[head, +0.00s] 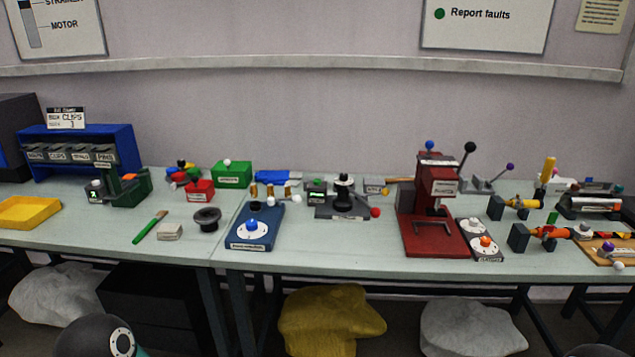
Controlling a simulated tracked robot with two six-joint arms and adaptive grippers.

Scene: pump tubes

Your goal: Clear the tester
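A dark grey device (326,211) stands on the middle of the bench, with a small green-lit display (316,187) at its back left. A black upright part (343,190) stands on it, and a red ball knob (375,212) sticks out at its right. It may be the tester, but its front label is too small to read. Another device (128,188), green, with a small lit readout (95,190) beside it, stands at the left. I cannot tell whether the black part is loose or fixed. Neither of my grippers is in view.
A blue fixture (265,236) with a white dial stands left of the grey device, a red press (433,235) right of it. A yellow tray (28,212), red box (200,190) and green box (232,173) stand leftward. Orange-and-yellow tube assemblies (550,232) sit in stands at right.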

